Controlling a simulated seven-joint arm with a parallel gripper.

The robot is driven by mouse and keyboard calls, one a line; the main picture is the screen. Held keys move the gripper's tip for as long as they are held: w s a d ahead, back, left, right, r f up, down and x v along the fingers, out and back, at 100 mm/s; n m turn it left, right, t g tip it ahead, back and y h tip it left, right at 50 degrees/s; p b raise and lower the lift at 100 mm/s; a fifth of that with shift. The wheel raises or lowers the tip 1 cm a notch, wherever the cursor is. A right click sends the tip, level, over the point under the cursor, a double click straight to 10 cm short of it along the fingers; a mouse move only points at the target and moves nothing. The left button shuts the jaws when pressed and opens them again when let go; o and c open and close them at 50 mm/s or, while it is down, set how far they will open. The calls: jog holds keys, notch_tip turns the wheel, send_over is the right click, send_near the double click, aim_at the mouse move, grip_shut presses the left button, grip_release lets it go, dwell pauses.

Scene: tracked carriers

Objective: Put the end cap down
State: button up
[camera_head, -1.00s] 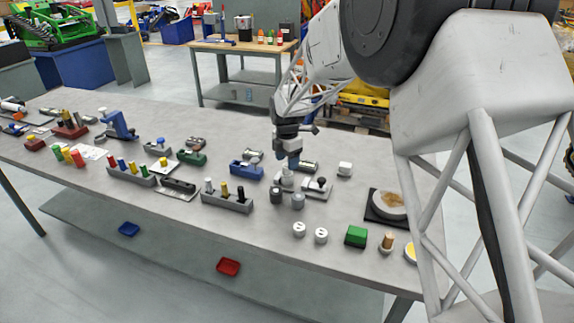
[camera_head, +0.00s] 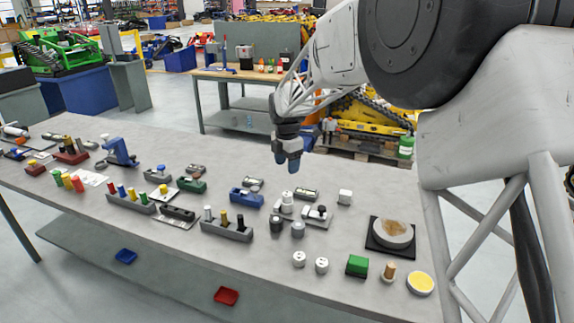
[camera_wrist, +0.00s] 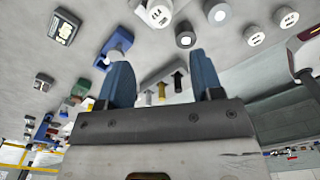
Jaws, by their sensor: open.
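A white round end cap (camera_head: 287,197) with dark marks on its top sits on a low grey fixture near the middle of the bench; it also shows at the top of the wrist view (camera_wrist: 158,12), partly cut off. My gripper (camera_head: 288,163) is above it, clear of it. In the wrist view my gripper (camera_wrist: 160,60) has its two blue fingers apart with nothing between them. Two similar white caps (camera_head: 299,259) (camera_head: 321,265) stand on the front part of the bench.
Two grey cylinders (camera_head: 276,224) (camera_head: 298,229) stand just in front of the fixture. A grey rack with pegs (camera_head: 227,230) and a blue holder (camera_head: 246,198) are to the left. A green block (camera_head: 357,265) and a round dish on a black plate (camera_head: 391,233) are to the right.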

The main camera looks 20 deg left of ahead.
dwell(0.7)
jog(key=s+d+r+m, duration=0.4)
jog(key=s+d+m, duration=0.1)
jog(key=d, duration=0.5)
jog(key=s+d+r+m+t, duration=0.1)
jog(key=s+d+r+m, duration=0.35)
jog(key=d, duration=0.55)
jog(key=s+d+r+m, duration=0.3)
jog(key=s+d+m, duration=0.15)
jog(key=d, duration=0.55)
jog(key=s+d+f+m, duration=0.1)
jog(key=s+d+m, duration=0.4)
jog(key=s, duration=0.4)
jog(key=s+d+f+m+t, duration=0.1)
jog(key=s+d+m, duration=0.4)
jog(key=s, duration=0.5)
jog(key=s+d+f+m, duration=0.2)
jog(key=s+d+m, duration=0.3)
jog(key=s+d, duration=0.2)
jog(key=shift+s+d+t, duration=0.3)
jog(key=shift+s+d, duration=0.05)
jog(key=shift+s, duration=0.9)
jog(key=shift+f, duration=0.1)
